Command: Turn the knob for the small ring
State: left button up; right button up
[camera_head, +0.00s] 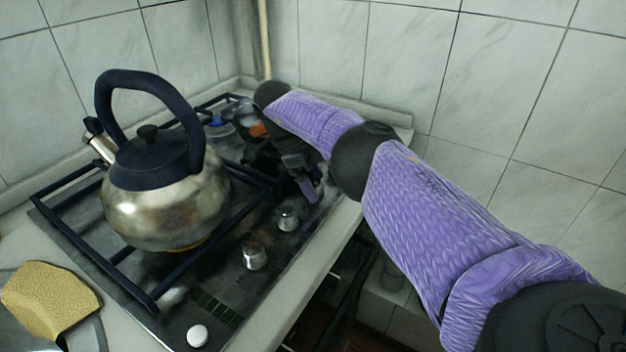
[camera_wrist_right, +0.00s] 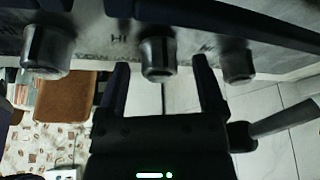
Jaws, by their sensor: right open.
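The gas hob (camera_head: 128,296) has a row of metal knobs along its right edge. In the head view I see a near knob (camera_head: 255,257) and another knob (camera_head: 288,218) beyond it. My right gripper (camera_head: 306,180) hangs over the far end of this row and hides what lies beneath it. In the right wrist view the open fingers (camera_wrist_right: 160,68) point at a middle knob (camera_wrist_right: 157,57), one finger to each side, with no clear contact. Other knobs stand left (camera_wrist_right: 48,50) and right (camera_wrist_right: 237,62) of it. I cannot tell which knob serves the small ring. My left gripper is out of view.
A steel kettle (camera_head: 165,205) with a dark handle stands on the dark pan grate (camera_head: 140,297). A yellow sponge-like thing (camera_head: 48,298) lies at the left. A white button (camera_head: 197,335) is at the hob's near corner. Tiled walls (camera_head: 410,60) close the back.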

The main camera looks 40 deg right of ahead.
notch_tip(320, 180, up, 10)
jog(key=shift+f+p, duration=0.15)
jog(key=shift+p, duration=1.1)
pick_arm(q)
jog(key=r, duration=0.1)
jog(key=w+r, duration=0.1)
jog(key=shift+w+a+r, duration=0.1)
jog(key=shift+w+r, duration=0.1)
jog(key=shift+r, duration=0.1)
pick_arm(e)
jog(key=shift+f, duration=0.1)
